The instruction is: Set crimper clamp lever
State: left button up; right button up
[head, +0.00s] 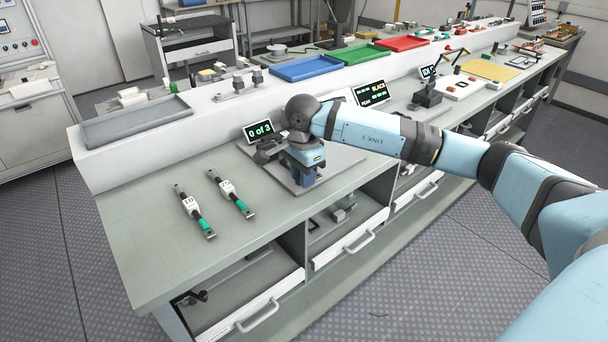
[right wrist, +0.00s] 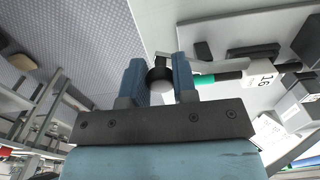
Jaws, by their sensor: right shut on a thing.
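The crimper station has a grey base plate (head: 338,160) on the bench, with a display (head: 259,130) reading "0 of 3" behind it. My right gripper (head: 305,180) points down over the plate and hides most of the crimper. In the right wrist view, my right gripper (right wrist: 160,75) is shut on the clamp lever, whose dark rounded knob (right wrist: 159,74) sits between the fingers. A fuse (right wrist: 262,79) marked "16", with a green band, lies beside the lever among dark fixture blocks. My left gripper is not in view.
Two more fuses, one marked "10" (head: 192,208) and another (head: 229,191), lie on the bench to the left. An empty grey tray (head: 137,120) and blue (head: 306,67), green (head: 361,54) and red (head: 402,43) trays stand on the raised shelf behind. The bench's front left is clear.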

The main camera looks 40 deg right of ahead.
jog(key=a+m, duration=0.1)
jog(key=m, duration=0.1)
jog(key=w+m, duration=0.1)
jog(key=m, duration=0.1)
jog(key=shift+w+a, duration=0.15)
jog(key=shift+a, duration=0.25)
jog(key=m, duration=0.1)
jog(key=w+m, duration=0.1)
jog(key=m, duration=0.1)
jog(key=a+m, duration=0.1)
jog(key=shift+w+a+m, duration=0.1)
jog(key=shift+w+m, duration=0.3)
jog(key=w+m, duration=0.1)
jog(key=m+p, duration=0.1)
jog(key=m, duration=0.1)
jog(key=shift+w+a+m, duration=0.15)
jog(key=shift+w+m, duration=0.15)
jog(key=shift+w, duration=0.05)
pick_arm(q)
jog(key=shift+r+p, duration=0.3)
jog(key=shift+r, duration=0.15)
pick_arm(e)
jog(key=shift+w+m, duration=0.4)
jog(key=shift+m, duration=0.4)
jog(key=shift+w+m, duration=0.4)
jog(key=shift+m, duration=0.4)
jog(key=o, duration=0.9)
